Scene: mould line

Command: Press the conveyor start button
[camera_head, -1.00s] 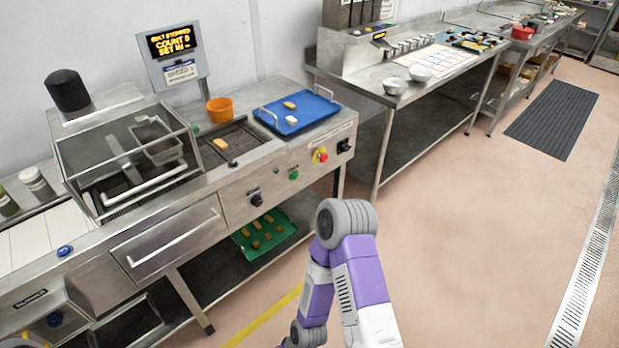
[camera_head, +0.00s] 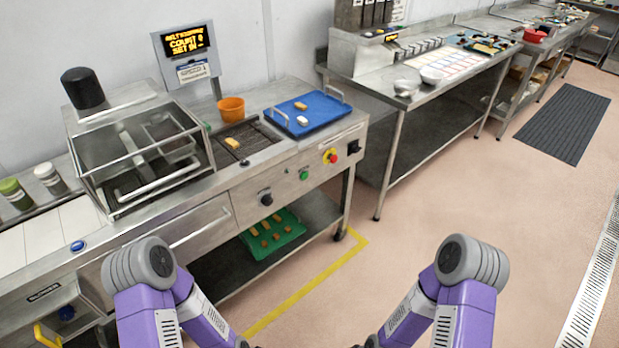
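A green button (camera_head: 304,175), probably the conveyor start button, is on the front panel of the steel machine (camera_head: 235,203). A red mushroom button on a yellow plate (camera_head: 330,156) is to its right, and a black knob (camera_head: 265,199) is to its lower left. The display (camera_head: 187,41) reads belt stopped, count 0. A short dark mesh belt (camera_head: 246,143) on top carries one golden bar (camera_head: 233,142). Both my purple arms are bent low in front of the machine. My grippers are below the picture edge and apart from the panel.
A blue tray (camera_head: 335,117) with two pieces and an orange bowl (camera_head: 231,108) are on the machine top. A green tray (camera_head: 290,238) is on the shelf below. Open floor lies right of the machine, before a steel table (camera_head: 375,88).

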